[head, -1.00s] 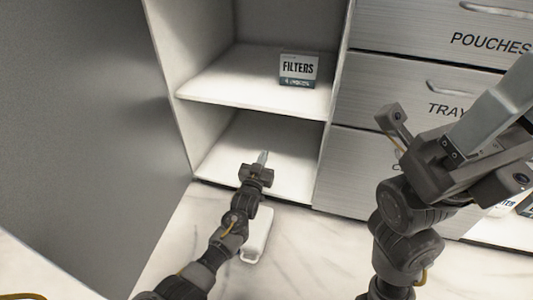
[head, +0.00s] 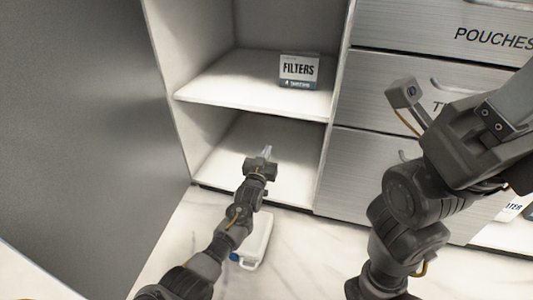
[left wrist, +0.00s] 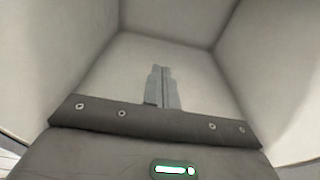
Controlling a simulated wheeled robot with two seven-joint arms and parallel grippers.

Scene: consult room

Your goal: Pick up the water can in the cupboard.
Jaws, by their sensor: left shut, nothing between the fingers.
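A white can with a blue cap (head: 257,240) lies on the marble floor in front of the cupboard, partly covered by my left forearm. The cupboard's lower compartment (head: 290,165) shows no can in its visible part. My left gripper (head: 266,152) reaches into this compartment, just above its floor, and is shut and empty. In the left wrist view its closed fingers (left wrist: 162,88) point at bare pale walls. My right gripper (head: 508,105) is raised close to the camera at the right, its tips cut off by the frame edge.
A FILTERS box (head: 299,71) stands on the cupboard's upper shelf (head: 250,92). The grey open door (head: 80,120) stands at left. Drawers (head: 430,75) are at right. A partly hidden white item (head: 512,208) with a label ending in "TER" shows at far right.

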